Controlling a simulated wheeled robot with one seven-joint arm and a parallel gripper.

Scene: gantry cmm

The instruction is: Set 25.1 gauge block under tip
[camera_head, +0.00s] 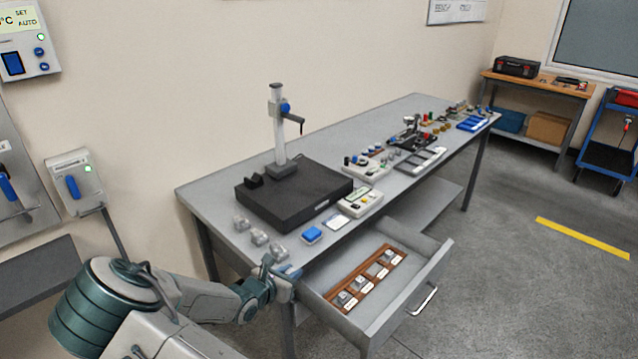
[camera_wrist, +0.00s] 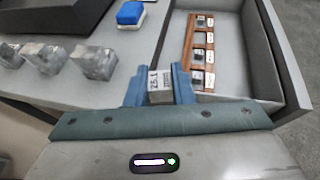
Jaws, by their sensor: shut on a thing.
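My gripper (camera_wrist: 159,87) is shut on a small grey gauge block (camera_wrist: 160,80) whose white label reads 25.1. In the head view my gripper (camera_head: 283,275) is at the table's front left edge, beside the open drawer; the block cannot be made out there. A measuring stand (camera_head: 279,130) with an upright column rises from the back of a black surface plate (camera_head: 290,213). Its side arm, with a blue knob and a dark probe (camera_head: 296,119), sits high above the plate. The probe's tip is too small to tell clearly.
The open drawer (camera_head: 408,298) holds a brown rack (camera_head: 365,277) with several labelled blocks. Several grey metal cubes (camera_wrist: 95,62) and a blue-topped block (camera_wrist: 130,13) stand on the table near the plate. A small readout box (camera_head: 360,202) is right of the plate.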

